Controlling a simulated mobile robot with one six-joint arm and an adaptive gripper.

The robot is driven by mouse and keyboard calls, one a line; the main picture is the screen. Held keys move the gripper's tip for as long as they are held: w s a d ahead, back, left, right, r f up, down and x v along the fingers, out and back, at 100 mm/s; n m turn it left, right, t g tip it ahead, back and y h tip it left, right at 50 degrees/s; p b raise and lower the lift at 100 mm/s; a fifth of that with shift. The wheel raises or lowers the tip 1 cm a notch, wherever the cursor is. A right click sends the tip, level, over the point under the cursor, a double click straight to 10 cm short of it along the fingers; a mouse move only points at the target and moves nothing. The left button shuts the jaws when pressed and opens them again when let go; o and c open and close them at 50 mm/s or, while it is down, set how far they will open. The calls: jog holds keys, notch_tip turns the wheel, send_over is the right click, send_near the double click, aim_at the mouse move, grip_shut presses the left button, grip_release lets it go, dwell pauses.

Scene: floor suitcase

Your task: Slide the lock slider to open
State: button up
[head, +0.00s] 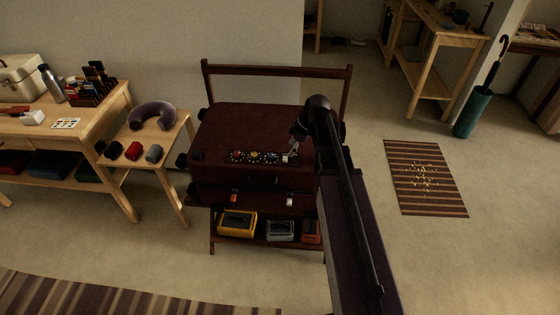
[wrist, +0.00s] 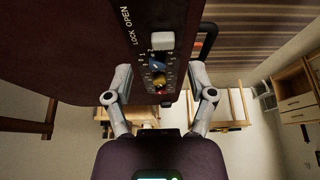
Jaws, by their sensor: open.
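The dark maroon suitcase (head: 250,125) lies closed on a wooden rack. Its lock panel (head: 235,157) has a row of coloured dials and a pale slider (head: 285,159) at the right end. In the head view my gripper (head: 293,147) is at the slider end.
Two latches, an orange one (head: 234,198) and a pale one (head: 290,201), are on the suitcase front. The rack's lower shelf holds a yellow case (head: 237,223) and other boxes. A small side table (head: 180,133) with a neck pillow (head: 152,116) stands left.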

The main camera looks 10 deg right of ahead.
aim_at(286, 157)
jog(key=shift+b+x, duration=1.75)
jog(key=shift+x, duration=0.4)
grip_shut()
